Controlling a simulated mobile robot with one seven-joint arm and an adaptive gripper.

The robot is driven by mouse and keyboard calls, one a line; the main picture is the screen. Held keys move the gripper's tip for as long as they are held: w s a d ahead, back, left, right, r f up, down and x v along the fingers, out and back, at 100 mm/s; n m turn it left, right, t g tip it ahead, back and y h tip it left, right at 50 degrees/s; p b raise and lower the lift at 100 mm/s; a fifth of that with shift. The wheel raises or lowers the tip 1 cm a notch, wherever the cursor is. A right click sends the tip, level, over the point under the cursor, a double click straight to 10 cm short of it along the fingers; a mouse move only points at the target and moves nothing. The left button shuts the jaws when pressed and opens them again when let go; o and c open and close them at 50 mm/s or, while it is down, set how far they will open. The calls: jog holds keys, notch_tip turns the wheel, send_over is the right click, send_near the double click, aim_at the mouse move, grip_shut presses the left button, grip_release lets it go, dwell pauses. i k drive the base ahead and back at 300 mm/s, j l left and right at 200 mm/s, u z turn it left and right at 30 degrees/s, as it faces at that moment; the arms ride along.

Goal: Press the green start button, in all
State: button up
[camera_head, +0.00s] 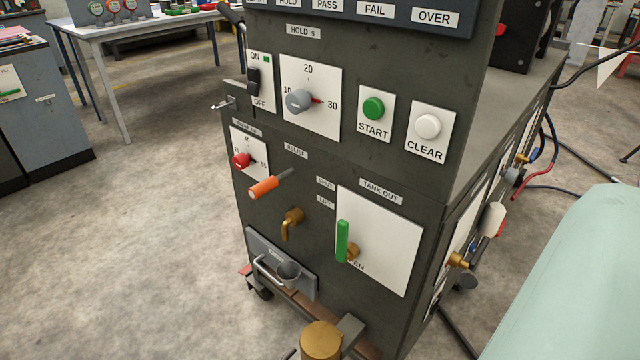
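The green start button (373,108) is a round knob on a white plate marked START, on the front of a dark grey machine cabinet (400,180). It sits right of the centre of the picture, in the upper part, and nothing covers it. Whether it is pressed in cannot be told. A white round button (428,126) on a plate marked CLEAR is just to its right. A grey hold dial (299,101) with a red pointer is to its left, on a scale marked 10, 20 and 30. My gripper is not in view.
An ON/OFF switch (253,80) is left of the dial. Below are a red knob (241,160), an orange handle (264,187), a brass tap (291,222) and an upright green lever (342,241). A white table (150,30) stands behind left. Floor at left is clear.

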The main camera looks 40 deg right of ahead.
aim_at(373, 109)
jog(key=l+z, duration=0.1)
jog(key=z, duration=1.25)
